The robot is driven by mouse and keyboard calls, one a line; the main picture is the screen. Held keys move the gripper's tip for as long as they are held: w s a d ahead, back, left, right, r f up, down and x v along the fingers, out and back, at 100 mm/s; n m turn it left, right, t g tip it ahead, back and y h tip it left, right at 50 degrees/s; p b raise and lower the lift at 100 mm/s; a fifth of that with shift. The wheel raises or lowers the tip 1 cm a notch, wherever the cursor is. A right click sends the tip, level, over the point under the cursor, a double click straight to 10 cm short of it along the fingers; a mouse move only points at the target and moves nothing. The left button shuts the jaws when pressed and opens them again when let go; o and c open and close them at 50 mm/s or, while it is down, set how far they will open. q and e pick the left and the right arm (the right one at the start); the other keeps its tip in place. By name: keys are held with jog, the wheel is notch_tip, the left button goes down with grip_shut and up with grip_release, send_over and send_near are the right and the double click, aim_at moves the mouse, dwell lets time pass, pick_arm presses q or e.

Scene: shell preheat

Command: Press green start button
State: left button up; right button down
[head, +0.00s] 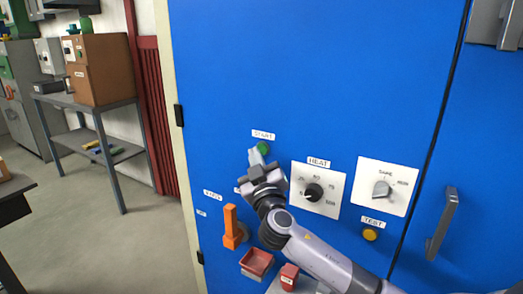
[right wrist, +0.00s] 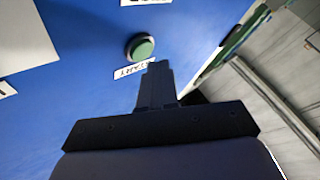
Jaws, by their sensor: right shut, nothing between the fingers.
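The green start button (head: 263,147) is on the blue cabinet front, just below a white START label (head: 263,134). My right gripper (head: 256,157) is shut and empty, its fingertips just below and left of the button in the head view. In the right wrist view the green button (right wrist: 141,47) sits in a dark ring, beyond the shut fingertips (right wrist: 158,66). The fingertips partly overlap the START label (right wrist: 134,70) there. I cannot tell whether they touch the panel; the button face is uncovered in the wrist view. My left gripper is not in view.
The blue cabinet (head: 320,70) also carries a HEAT dial (head: 313,192), a grey selector knob (head: 381,189), a yellow TEST button (head: 370,235), an orange lever (head: 231,222) and a door handle (head: 442,223). A red tray (head: 257,262) is low down. A grey bench (head: 75,101) stands left.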

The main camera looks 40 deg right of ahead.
jog(key=shift+s+a, duration=0.3)
jog(key=shift+a, duration=0.45)
jog(key=shift+s+a, duration=0.35)
jog(key=shift+a, duration=0.45)
jog(key=shift+s+a, duration=0.3)
jog(key=shift+a, duration=0.45)
